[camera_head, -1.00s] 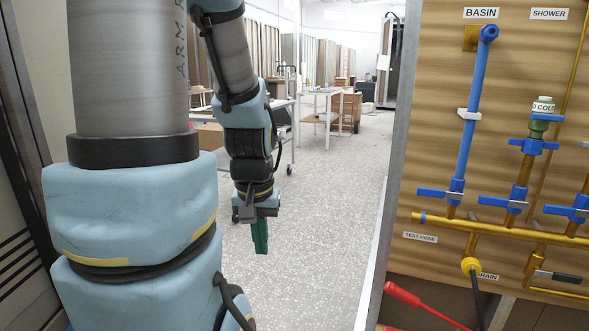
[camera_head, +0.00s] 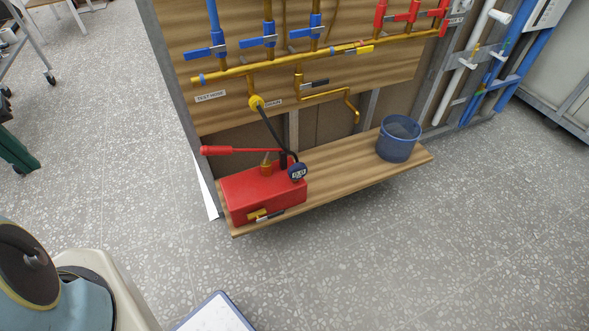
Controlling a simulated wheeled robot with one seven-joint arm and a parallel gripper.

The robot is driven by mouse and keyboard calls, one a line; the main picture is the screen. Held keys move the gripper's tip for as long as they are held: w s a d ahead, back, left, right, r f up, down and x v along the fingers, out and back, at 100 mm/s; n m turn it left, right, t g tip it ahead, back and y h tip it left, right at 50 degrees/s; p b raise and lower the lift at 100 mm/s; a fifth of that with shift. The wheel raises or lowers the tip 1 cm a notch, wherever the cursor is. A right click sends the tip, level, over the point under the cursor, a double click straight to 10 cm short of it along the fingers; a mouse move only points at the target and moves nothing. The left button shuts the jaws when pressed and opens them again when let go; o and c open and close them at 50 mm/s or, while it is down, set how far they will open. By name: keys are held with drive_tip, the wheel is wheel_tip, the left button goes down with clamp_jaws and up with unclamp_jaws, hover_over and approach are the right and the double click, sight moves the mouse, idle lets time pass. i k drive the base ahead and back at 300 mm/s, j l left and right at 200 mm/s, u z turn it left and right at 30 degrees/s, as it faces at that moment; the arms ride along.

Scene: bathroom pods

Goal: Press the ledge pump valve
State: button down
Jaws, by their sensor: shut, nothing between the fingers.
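The red test pump (camera_head: 262,190) sits at the left end of the wooden ledge (camera_head: 345,172). Its valve (camera_head: 262,215) is low on the front face, a small brass body with a short dark and pale lever lying roughly level. A red pump handle (camera_head: 245,150) reaches left above the box, and a round dark gauge (camera_head: 297,172) stands at its right.
A dark hose (camera_head: 270,130) runs from the yellow fitting on the pipe board (camera_head: 240,107) down to the pump. A blue bucket (camera_head: 398,138) stands on the ledge's right part. Speckled floor (camera_head: 400,260) in front of the ledge is clear. A blue-edged white panel (camera_head: 215,315) shows at the bottom.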

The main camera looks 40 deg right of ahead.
sight(277, 214)
drive_tip(key=i+j+z, duration=0.1)
drive_tip(key=i+j, duration=0.3)
drive_tip(key=i, duration=0.15)
drive_tip(key=z, duration=1.45)
